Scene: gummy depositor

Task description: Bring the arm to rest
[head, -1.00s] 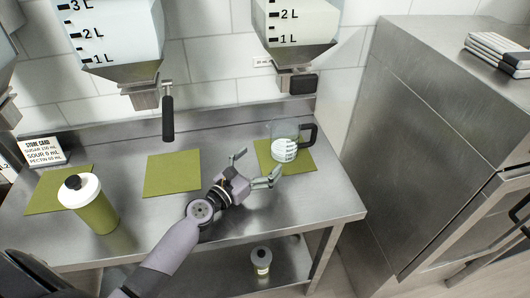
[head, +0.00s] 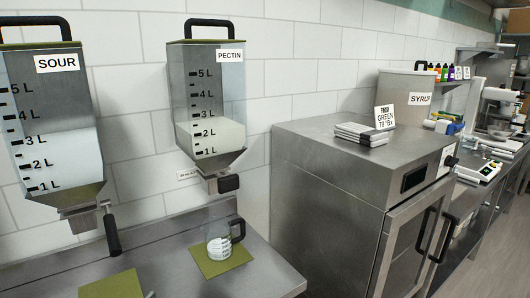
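Neither of my grippers shows clearly in the head view now. A tiny sliver at the bottom edge, left of centre, may be a fingertip, but it is too small to tell. A clear measuring jug (head: 219,246) with a dark handle stands upright on a green mat (head: 236,257), below the pectin dispenser (head: 208,100). No gripper touches the jug. The sour dispenser (head: 50,120) hangs to the left, its dark lever (head: 112,235) pointing down.
Another green mat (head: 113,287) lies on the steel table (head: 262,281).

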